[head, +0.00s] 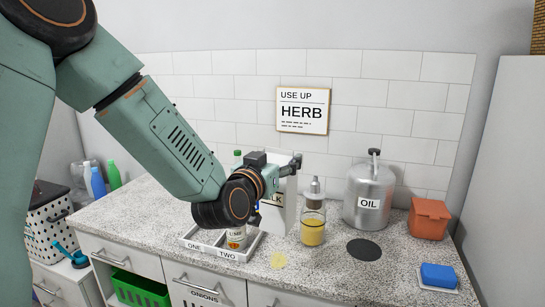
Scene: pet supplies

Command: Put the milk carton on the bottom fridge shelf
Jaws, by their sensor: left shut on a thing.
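My left gripper (284,172) is over the middle of the speckled counter, shut on a white milk carton (272,218). Part of a dark printed word ending in "K" shows on the carton. The gripper and wrist cover much of the carton, and I cannot tell whether its base touches the counter. My right gripper is not in view. No open fridge or fridge shelf shows.
A tray marked ONE and TWO (217,250) holds a small can beside the carton. A glass jar with yellow contents (312,232), an OIL canister (369,190), an orange bin (429,219) and a blue sponge (438,275) stand to the right. A tall white panel (508,170) borders the right.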

